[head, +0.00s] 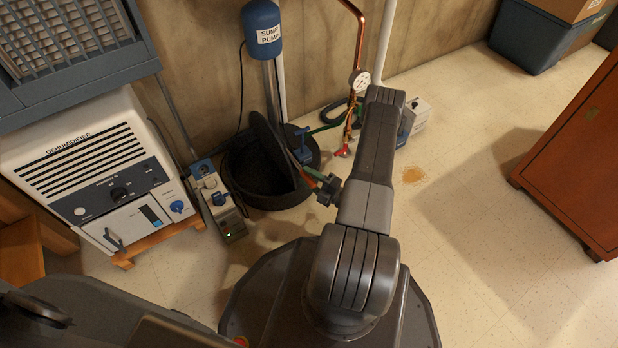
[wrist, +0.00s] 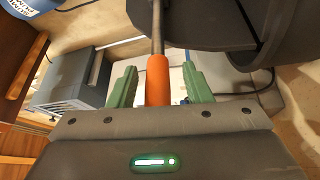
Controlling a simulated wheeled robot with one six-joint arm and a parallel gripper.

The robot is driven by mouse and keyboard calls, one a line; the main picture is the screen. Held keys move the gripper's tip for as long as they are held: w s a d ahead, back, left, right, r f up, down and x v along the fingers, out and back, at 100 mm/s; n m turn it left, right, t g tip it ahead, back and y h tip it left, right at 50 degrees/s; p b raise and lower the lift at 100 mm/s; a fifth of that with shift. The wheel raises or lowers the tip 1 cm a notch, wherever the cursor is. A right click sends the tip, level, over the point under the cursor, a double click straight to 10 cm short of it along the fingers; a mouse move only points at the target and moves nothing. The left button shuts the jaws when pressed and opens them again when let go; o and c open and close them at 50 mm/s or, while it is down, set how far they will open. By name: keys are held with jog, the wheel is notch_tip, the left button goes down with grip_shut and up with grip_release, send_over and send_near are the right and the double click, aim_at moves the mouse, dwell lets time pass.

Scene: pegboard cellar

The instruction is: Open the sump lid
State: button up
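The black sump basin (head: 255,195) stands on the floor against the wall. Its dark lid (head: 268,142) is raised and stands steeply tilted over the basin, so the opening shows on both sides. A grey rod with an orange grip (wrist: 158,80) reaches up to the dark lid in the wrist view (wrist: 200,22). My gripper (head: 308,174) is at the right side of the lid. Its green fingers stand on either side of the orange grip in the wrist view (wrist: 160,70), with a visible gap on each side, so it looks open around the grip.
The blue sump pump (head: 262,30) stands behind the basin. A dehumidifier (head: 95,165) and a small grey unit (head: 220,205) are to the left. A copper pipe with a gauge (head: 360,82) and a red valve are behind my arm. A wooden cabinet (head: 575,160) is at right; floor before it is free.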

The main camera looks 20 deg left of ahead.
jog(key=shift+s+d, duration=0.1)
jog(key=shift+d, duration=0.45)
jog(key=p+v, duration=0.3)
jog(key=v, duration=0.9)
jog(key=shift+d+f, duration=0.2)
jog(key=shift+d, duration=0.15)
jog(key=shift+s+a, duration=0.1)
jog(key=shift+b+x, duration=1.4)
jog(key=shift+x, duration=5.2)
jog(key=shift+r, duration=0.15)
